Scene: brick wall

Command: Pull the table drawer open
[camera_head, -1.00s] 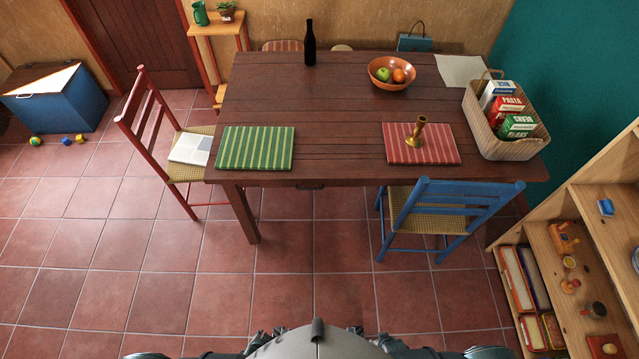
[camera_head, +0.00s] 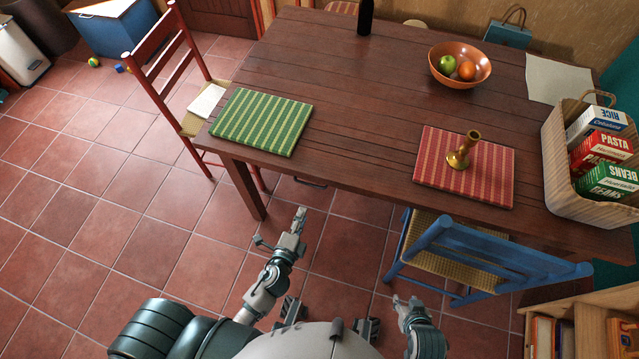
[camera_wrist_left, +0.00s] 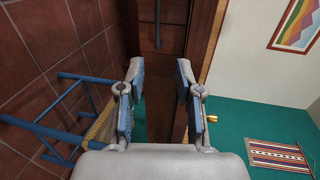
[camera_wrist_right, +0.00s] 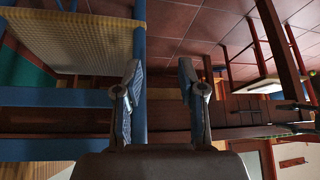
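The dark wooden table (camera_head: 345,125) fills the middle of the head view. A dark drawer handle (camera_head: 311,183) shows under its front edge, and the drawer front is mostly hidden by the tabletop. In the left wrist view a dark bar, which looks like the handle (camera_wrist_left: 157,28), runs up and down beyond the fingertips. My left gripper (camera_head: 299,222) is in front of and below the handle, open, empty and apart from it. My right gripper (camera_head: 407,303) is open and empty, lower and to the right, near the blue chair. Its open fingers show in the right wrist view (camera_wrist_right: 160,85).
A blue chair (camera_head: 480,250) stands at the table's front right, close to my right gripper. A red chair (camera_head: 160,80) is at the left end. Placemats, a brass candlestick (camera_head: 464,150), a fruit bowl (camera_head: 460,62) and a basket (camera_head: 556,170) are on the table.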

